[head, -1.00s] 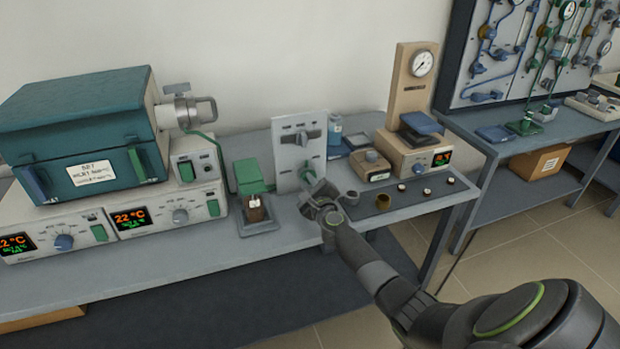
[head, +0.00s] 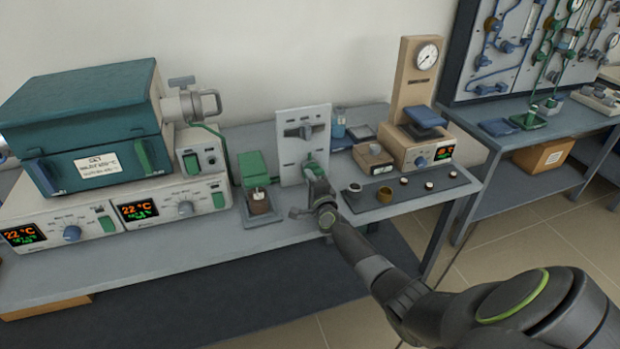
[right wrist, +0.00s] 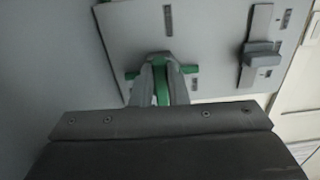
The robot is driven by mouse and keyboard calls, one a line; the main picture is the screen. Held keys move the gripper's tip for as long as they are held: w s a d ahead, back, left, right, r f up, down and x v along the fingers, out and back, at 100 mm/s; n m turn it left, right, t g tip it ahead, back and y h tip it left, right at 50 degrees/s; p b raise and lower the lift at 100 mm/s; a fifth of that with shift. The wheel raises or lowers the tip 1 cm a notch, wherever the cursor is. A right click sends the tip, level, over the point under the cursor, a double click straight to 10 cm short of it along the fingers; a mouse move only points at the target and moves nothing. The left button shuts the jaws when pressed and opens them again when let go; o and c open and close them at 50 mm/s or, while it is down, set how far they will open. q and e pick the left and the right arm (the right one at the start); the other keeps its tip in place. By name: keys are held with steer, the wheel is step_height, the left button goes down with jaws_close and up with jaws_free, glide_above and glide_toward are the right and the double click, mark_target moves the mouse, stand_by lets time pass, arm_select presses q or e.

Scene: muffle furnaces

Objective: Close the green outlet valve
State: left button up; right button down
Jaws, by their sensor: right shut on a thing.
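The upright light-grey valve panel (head: 290,157) stands on the bench. The green outlet valve (head: 309,157) is low on its right side, mostly hidden by my right gripper (head: 316,172). In the right wrist view, the right gripper (right wrist: 160,88) is shut on the green valve's handle (right wrist: 161,92), with one finger on each side. Green ends of the valve stick out left and right of the fingers. A grey-handled valve (head: 305,131) sits higher on the panel and also shows in the right wrist view (right wrist: 262,55). My left gripper is not in view.
Left of the panel are a green-lidded device (head: 253,170) and a teal furnace (head: 85,110) on control units. Right of it are a beige gauge stand (head: 418,75) and a dark mat (head: 405,203) with small cups. Bench space is clear in front of the furnace.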

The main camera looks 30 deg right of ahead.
steer(key=shift+f+n, duration=0.15)
steer(key=shift+n, duration=0.25)
steer(key=c, duration=1.4)
jaws_free()
steer(key=shift+c, duration=0.2)
steer(key=shift+s, duration=0.15)
steer(key=shift+s+a+p, duration=0.15)
steer(key=shift+s+p, duration=0.2)
steer(key=p+v, duration=0.3)
steer(key=v, duration=0.4)
steer(key=shift+s+a, duration=0.1)
steer(key=shift+s, duration=0.25)
steer(key=v, duration=0.8)
steer(key=shift+s+a+p, duration=0.2)
steer(key=shift+s+p, duration=0.15)
